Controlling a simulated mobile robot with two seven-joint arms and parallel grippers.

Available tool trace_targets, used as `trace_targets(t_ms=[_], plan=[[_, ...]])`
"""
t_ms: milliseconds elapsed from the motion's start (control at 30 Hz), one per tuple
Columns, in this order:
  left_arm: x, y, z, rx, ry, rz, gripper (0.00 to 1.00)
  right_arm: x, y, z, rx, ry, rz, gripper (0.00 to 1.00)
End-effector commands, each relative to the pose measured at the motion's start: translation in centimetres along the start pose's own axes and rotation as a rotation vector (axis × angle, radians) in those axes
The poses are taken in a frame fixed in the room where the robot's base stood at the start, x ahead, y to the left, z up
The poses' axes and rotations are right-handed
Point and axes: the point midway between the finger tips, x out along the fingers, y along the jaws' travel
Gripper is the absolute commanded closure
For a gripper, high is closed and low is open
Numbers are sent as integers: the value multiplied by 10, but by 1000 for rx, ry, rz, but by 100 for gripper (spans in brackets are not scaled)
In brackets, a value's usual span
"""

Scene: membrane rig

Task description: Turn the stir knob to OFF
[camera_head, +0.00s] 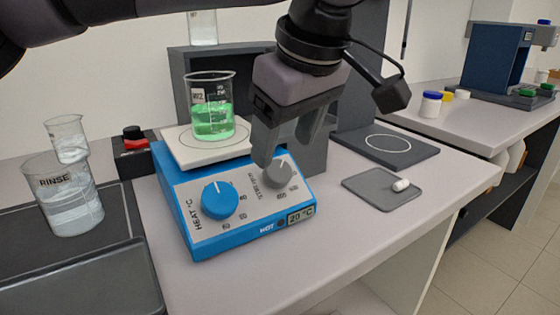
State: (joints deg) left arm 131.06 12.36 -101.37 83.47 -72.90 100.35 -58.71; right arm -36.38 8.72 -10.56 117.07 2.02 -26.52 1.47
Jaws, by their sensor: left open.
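The blue hotplate stirrer (180,215) stands on the bench. Its grey stir knob (280,174) is on the right of the sloped front panel, with small scale marks around it. The knob's setting is too small to read surely. My left gripper (285,148) is open, with its fingers pointing down just above and behind the stir knob. One finger overlaps the knob's upper left edge in view; I cannot tell whether it touches. The blue heat knob (219,199) is on the panel's left. My right gripper is not in view.
A beaker of green liquid (211,120) stands on the white hotplate top, close left of my left gripper. A rinse beaker (68,205) and a smaller beaker (67,140) stand at left. A grey tray (372,194) with a small white piece lies at right. The front bench is clear.

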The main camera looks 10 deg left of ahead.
Motion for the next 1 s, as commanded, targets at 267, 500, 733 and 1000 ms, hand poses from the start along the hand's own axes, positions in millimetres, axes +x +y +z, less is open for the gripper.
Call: trace_targets(t_ms=[267,500,733,1000], plan=[[44,-1,1,0,-1,-2,33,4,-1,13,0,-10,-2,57],[55,0,0,-1,-3,-1,33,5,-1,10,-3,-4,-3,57],[54,0,1,0,-3,-1,49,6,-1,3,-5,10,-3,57],[54,0,1,-2,-3,-1,89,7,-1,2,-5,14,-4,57]])
